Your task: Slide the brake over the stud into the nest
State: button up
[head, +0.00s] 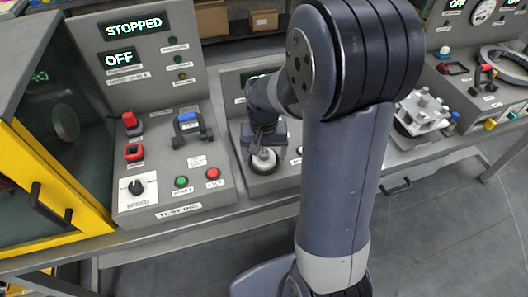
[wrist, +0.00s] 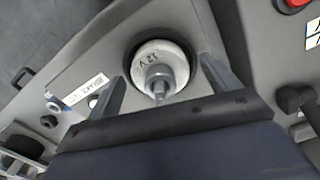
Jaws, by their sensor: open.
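A round white part marked 12V (wrist: 170,52), which I take for the brake, sits in a dark round recess on a grey panel in the wrist view. A grey stepped stem stands at its middle. It also shows in the head view (head: 263,161), right below my gripper. My gripper (wrist: 160,72) is open, with one finger on each side of the part and visible space between. In the head view my gripper (head: 264,139) points down over the panel. A small stud with a blue tip (wrist: 51,100) stands near a white label (wrist: 86,92); I cannot tell whether it is the task's stud.
Left of it stands a grey test panel (head: 152,196) with buttons, a knob, a blue-topped handle (head: 188,127) and a STOPPED display. A yellow-framed cabinet (head: 62,185) is at far left. A silver fixture (head: 424,112) stands to the right. My arm hides part of the middle panel.

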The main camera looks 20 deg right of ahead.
notch_tip(320, 180, up, 11)
jog(key=shift+f, duration=0.1)
dwell(0.5)
notch_tip(320, 180, down, 11)
jog(key=shift+r, duration=0.1)
jog(key=shift+r+p, duration=0.4)
jog(key=shift+r, duration=0.1)
jog(key=shift+r, duration=0.1)
dwell(0.4)
